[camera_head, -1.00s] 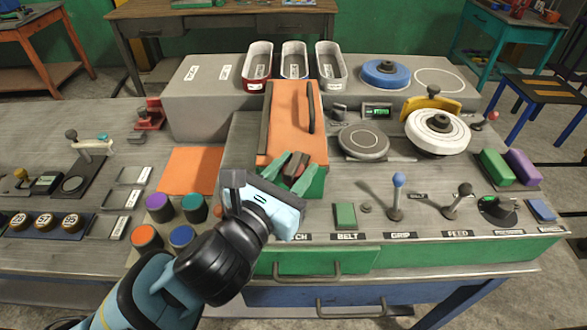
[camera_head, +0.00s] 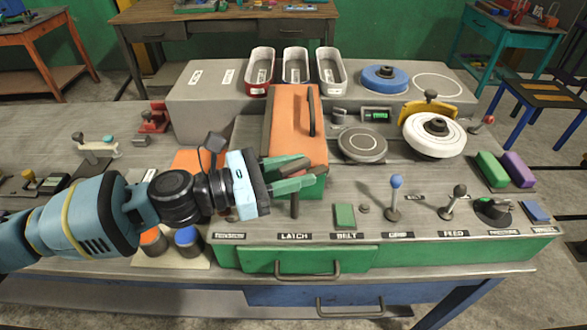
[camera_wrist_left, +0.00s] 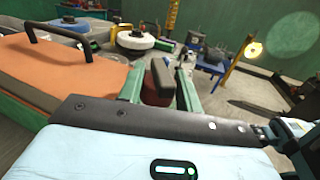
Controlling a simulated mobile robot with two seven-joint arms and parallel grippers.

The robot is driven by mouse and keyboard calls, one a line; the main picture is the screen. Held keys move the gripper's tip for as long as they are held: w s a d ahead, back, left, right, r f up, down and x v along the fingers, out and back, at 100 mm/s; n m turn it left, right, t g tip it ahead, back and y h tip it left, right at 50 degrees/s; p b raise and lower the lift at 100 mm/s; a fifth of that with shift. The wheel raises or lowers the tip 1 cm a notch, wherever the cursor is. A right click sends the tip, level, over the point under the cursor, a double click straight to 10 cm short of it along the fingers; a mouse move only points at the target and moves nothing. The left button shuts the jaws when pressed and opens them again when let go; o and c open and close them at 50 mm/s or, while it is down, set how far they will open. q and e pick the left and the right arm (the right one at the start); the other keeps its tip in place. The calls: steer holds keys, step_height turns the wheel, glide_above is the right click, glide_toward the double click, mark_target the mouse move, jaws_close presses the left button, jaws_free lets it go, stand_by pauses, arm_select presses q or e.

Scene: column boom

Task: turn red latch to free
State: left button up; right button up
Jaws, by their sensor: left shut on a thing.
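My left gripper (camera_head: 306,173) reaches in from the left, its green fingers level in front of the orange-lidded box (camera_head: 297,120). In the left wrist view the red latch (camera_wrist_left: 160,77), a red block with a dark side, sits between the fingers, which are shut on it. In the head view the fingers hide most of the latch; a dark stem (camera_head: 295,205) shows just below them, above the LATCH label (camera_head: 295,236). My right gripper is not in view.
Right of the latch stand a green button (camera_head: 345,215), a blue-knobbed lever (camera_head: 395,195) and a dark-knobbed lever (camera_head: 455,202). Blue (camera_head: 187,240) and orange (camera_head: 152,240) round pieces lie below my left arm. A drawer handle (camera_head: 307,272) juts from the front.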

arm_select(q)
steer(key=m+g, duration=0.2)
steer(key=g, duration=0.1)
steer(key=m+g+b, duration=0.1)
steer(key=g, duration=0.2)
steer(key=shift+w+f+m+h+b, duration=0.15)
steer(key=shift+m+h+b, duration=0.15)
steer(key=shift+m+h, duration=0.1)
steer(key=shift+m+g+b, duration=0.55)
steer(key=shift+m+g, duration=0.55)
steer(key=shift+g, duration=0.6)
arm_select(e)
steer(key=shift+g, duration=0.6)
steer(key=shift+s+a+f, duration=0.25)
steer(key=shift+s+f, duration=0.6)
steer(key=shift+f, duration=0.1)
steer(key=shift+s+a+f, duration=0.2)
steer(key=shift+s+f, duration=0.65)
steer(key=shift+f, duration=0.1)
arm_select(q)
steer(key=shift+r, duration=0.2)
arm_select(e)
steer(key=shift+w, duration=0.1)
arm_select(q)
steer(key=o, duration=0.9)
steer(key=shift+o, duration=0.2)
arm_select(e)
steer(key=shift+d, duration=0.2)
